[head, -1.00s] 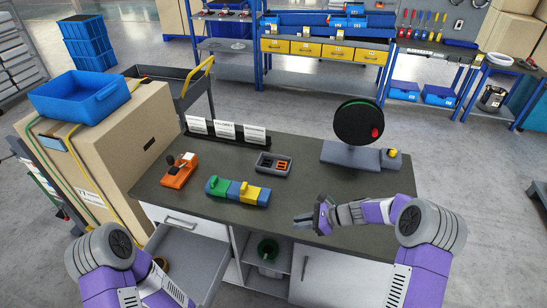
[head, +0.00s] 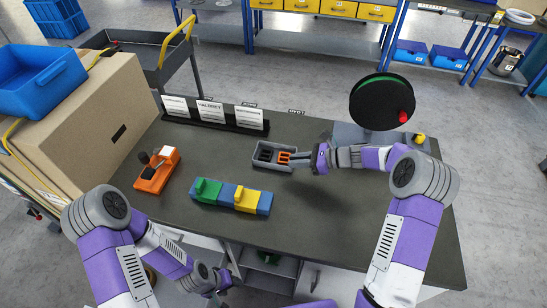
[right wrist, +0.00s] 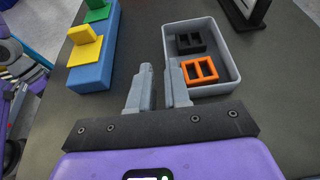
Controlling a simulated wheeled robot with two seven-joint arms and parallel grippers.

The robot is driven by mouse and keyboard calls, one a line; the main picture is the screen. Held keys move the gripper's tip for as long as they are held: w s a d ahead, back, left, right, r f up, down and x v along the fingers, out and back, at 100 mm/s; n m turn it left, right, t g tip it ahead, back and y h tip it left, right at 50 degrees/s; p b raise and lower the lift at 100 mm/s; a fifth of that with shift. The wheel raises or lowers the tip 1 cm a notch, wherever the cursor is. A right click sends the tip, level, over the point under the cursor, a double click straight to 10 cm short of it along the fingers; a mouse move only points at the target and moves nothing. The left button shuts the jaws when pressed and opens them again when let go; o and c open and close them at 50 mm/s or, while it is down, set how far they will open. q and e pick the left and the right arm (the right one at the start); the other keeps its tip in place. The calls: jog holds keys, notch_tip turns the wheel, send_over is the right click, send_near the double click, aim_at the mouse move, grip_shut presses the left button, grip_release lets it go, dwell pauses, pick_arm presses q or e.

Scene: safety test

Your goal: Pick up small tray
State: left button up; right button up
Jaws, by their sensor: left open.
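The small grey tray (head: 272,167) lies on the dark workbench top and holds a black part and an orange part. It also shows in the right wrist view (right wrist: 227,56), at the upper right. My right gripper (head: 298,160) is open at the tray's right end in the head view. In the right wrist view its fingers (right wrist: 158,86) are apart with bare bench between them, and the right finger overlaps the tray's near corner. Whether it touches the tray I cannot tell. My left gripper (head: 224,279) is open and empty, low at the bench's front edge, away from the tray.
A blue block with green and yellow pieces (head: 230,197) lies in front of the tray. An orange device (head: 157,171) stands left. A sign holder (head: 215,122) is behind. A round black disc on a stand (head: 382,101) is back right. The front right bench is clear.

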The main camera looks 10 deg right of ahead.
aim_at(275, 156)
jog(key=shift+w+a+f+b, duration=0.15)
jog(key=shift+w+f+b, duration=0.3)
jog(key=shift+f, duration=0.5)
jog(key=shift+x, duration=1.15)
jog(key=b+x, duration=0.1)
jog(key=x, duration=0.4)
jog(key=shift+b, duration=0.35)
pick_arm(q)
jog(key=shift+w+f, duration=0.2)
jog(key=shift+f, duration=0.65)
jog(key=shift+w+f, duration=0.2)
jog(key=shift+f, duration=0.65)
pick_arm(e)
jog(key=shift+r, duration=0.1)
grip_shut()
